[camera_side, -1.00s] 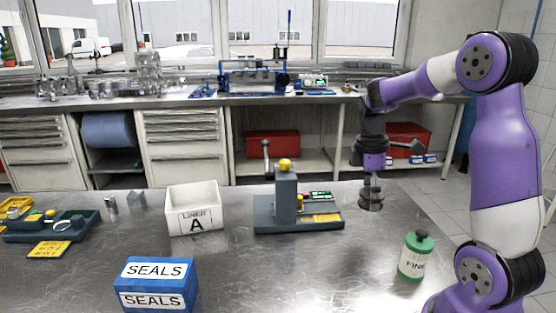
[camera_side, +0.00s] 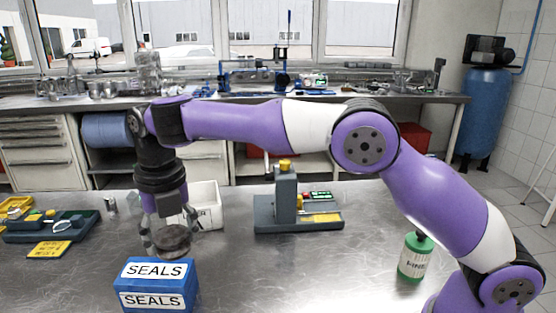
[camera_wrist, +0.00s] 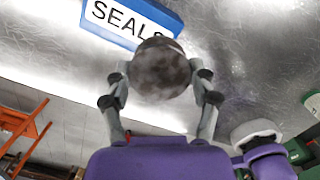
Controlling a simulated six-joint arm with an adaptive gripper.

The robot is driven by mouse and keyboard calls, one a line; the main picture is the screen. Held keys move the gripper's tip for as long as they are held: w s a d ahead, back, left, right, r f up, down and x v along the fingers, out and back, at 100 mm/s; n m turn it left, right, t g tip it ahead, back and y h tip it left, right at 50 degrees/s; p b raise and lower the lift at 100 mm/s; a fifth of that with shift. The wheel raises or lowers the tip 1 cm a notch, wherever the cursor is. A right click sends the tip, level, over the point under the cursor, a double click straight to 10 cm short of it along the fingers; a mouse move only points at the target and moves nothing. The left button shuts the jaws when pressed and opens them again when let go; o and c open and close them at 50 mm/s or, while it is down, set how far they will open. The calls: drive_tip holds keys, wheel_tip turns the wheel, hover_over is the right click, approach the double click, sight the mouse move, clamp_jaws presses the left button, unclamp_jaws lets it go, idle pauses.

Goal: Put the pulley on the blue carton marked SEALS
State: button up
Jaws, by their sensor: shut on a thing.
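The pulley (camera_side: 174,238) is a dark grey round part. My gripper (camera_side: 168,240) is shut on it and holds it in the air, just above and behind the blue SEALS carton (camera_side: 156,283) in the side view. In the wrist view the pulley (camera_wrist: 161,70) sits between the two fingertips of my gripper (camera_wrist: 160,78). There it covers part of the near edge of the blue carton (camera_wrist: 150,14). The pulley looks apart from the carton, but the exact height of the gap cannot be told. The carton's top shows no object on it.
A white bin marked A (camera_side: 208,208) stands behind my gripper, partly hidden. A grey fixture with a yellow knob (camera_side: 285,205) stands mid-bench. The bench between carton and bottle is clear.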

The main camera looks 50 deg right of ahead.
sight(167, 282)
drive_tip(key=a, duration=0.1)
drive_tip(key=n, duration=0.1)
drive_tip(key=a, duration=0.1)
drive_tip(key=shift+s+a+f+n, duration=0.25)
drive_tip(key=shift+a+f+n, duration=0.05)
wheel_tip(167, 282, down, 4)
drive_tip(key=shift+a+r, duration=0.1)
drive_tip(key=shift+r, duration=0.05)
drive_tip(key=shift+f, duration=0.4)
drive_tip(key=shift+f, duration=0.15)
drive_tip(key=o, duration=1.4)
